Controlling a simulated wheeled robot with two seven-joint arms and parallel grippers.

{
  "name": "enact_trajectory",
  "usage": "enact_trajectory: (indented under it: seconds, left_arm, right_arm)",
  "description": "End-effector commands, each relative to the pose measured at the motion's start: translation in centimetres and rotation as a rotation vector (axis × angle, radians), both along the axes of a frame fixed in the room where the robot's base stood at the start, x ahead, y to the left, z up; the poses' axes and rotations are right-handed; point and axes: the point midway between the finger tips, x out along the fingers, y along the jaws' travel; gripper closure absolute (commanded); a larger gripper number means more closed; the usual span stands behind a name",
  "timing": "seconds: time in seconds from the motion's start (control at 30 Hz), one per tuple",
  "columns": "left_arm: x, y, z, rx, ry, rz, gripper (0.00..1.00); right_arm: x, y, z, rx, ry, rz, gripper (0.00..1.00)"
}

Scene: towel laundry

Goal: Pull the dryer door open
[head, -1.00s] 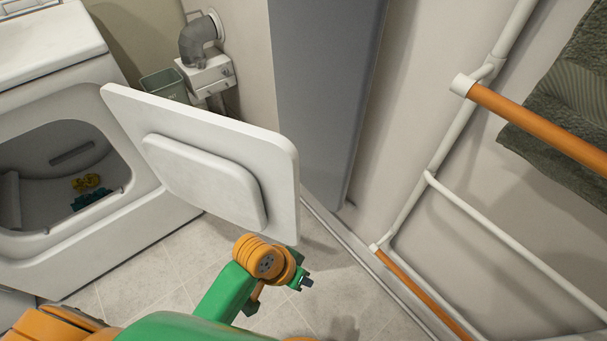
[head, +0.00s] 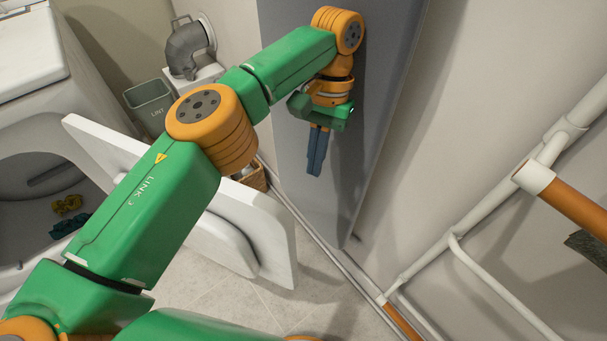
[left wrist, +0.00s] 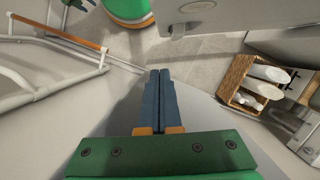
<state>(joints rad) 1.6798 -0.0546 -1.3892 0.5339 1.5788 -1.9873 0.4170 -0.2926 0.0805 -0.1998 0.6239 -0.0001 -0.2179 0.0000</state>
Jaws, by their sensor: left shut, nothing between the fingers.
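The white dryer (head: 28,75) stands at the left, and its round-cornered drum opening is exposed. The dryer door (head: 268,225) is swung wide open and reaches out to the right, partly hidden behind my green and orange left arm. My left gripper (head: 316,170) is past the door's far side, in front of a grey panel, pointing down. Its blue-grey fingers are shut and empty, apart from the door. In the left wrist view the shut fingers (left wrist: 159,75) show at the centre, and a pale panel, apparently the door (left wrist: 240,12), crosses the top.
A yellow cloth (head: 67,205) and a teal cloth (head: 68,225) lie in the drum. A green lint bin (head: 150,97) and a grey vent pipe (head: 185,48) are behind. A wooden basket (left wrist: 238,75) holds white bottles. A white rack with orange rails (head: 572,205) stands at the right.

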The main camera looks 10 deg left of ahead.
Motion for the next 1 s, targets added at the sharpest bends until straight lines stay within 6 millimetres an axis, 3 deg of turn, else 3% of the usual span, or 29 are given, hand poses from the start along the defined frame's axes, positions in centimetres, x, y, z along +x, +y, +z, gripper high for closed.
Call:
enact_trajectory:
  seconds: [0.13, 0.33, 0.57, 0.8, 1.0]
  left_arm:
    - [0.0, 0.2, -0.4, 0.001, -0.009, 0.018, 1.00]
    - [-1.0, 0.4, -4.5, 0.002, -0.006, 0.015, 1.00]
    - [-2.4, 0.6, -9.1, 0.001, -0.005, 0.015, 1.00]
    - [-5.2, 1.1, -9.1, 0.000, -0.009, 0.014, 1.00]
    - [-6.3, 1.3, -9.0, -0.001, -0.008, 0.016, 1.00]
  right_arm:
    - [0.3, 0.2, -0.9, 0.003, -0.005, -0.001, 0.50]
    - [-1.2, 0.1, -3.0, 0.001, 0.024, -0.002, 0.50]
    - [-1.1, 0.1, -4.0, 0.001, 0.021, -0.001, 0.50]
    - [-0.8, 0.0, -4.0, -0.001, 0.014, 0.000, 0.50]
    - [-0.8, -0.1, -4.1, -0.001, 0.013, 0.000, 0.50]
